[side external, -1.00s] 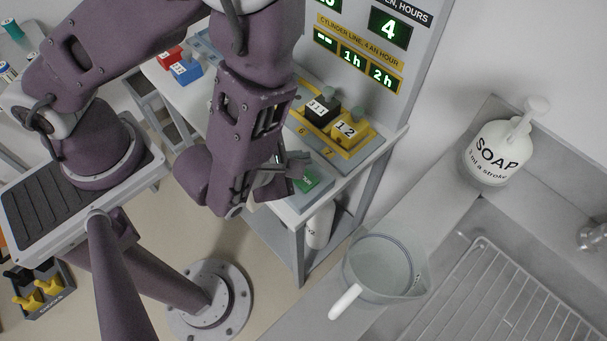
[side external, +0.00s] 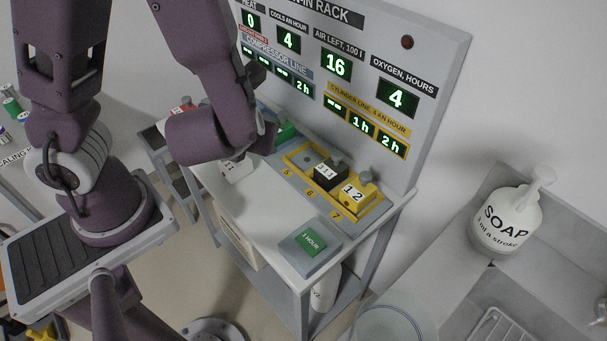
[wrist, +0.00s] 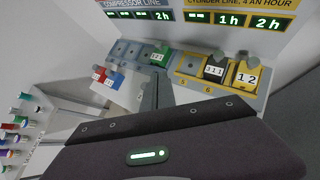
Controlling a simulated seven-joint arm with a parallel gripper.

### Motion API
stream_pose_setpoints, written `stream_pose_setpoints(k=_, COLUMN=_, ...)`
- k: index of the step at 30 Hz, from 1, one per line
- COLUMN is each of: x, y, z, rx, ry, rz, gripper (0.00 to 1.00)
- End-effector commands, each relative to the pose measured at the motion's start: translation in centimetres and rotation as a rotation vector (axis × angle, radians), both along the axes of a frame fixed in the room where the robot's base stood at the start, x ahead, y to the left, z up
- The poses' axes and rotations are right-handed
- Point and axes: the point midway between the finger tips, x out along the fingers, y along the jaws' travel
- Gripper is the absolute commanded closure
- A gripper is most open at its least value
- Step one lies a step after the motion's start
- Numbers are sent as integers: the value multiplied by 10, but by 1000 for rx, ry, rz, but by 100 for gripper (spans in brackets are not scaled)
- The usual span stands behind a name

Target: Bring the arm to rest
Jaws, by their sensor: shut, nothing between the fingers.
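My arm is bent over the bench in the side external view. My gripper (side external: 240,165) hangs over the left part of the white bench top (side external: 262,205), and my wrist partly hides it. In the wrist view the dark fingers of my gripper (wrist: 155,93) are together with nothing between them. They point toward the rack, in front of the green block (wrist: 158,57). I cannot tell how high they are above the bench. The black block (side external: 330,174) and the yellow block (side external: 357,195) sit in the yellow cylinder-line tray (side external: 296,156), apart from my gripper.
A red block (wrist: 99,74) and a blue block (wrist: 114,79) stand left of the fingers. The green 1 HOUR button (side external: 311,243) is at the bench's front. The upright display panel (side external: 440,62) closes the back. A soap bottle (side external: 505,220) and clear jug (side external: 388,328) stand right.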

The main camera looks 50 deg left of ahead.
Motion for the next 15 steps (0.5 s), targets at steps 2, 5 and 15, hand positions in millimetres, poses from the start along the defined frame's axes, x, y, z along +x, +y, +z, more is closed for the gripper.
stream_pose_setpoints(k=2, x=-34, y=42, z=31, rx=-229, ry=-160, rz=441, gripper=100)
stream_pose_setpoints(k=5, x=-84, y=56, z=49, rx=-561, ry=-356, rz=983, gripper=100)
stream_pose_setpoints(k=15, x=-117, y=-9, z=113, rx=-1600, ry=-721, rz=2040, gripper=100)
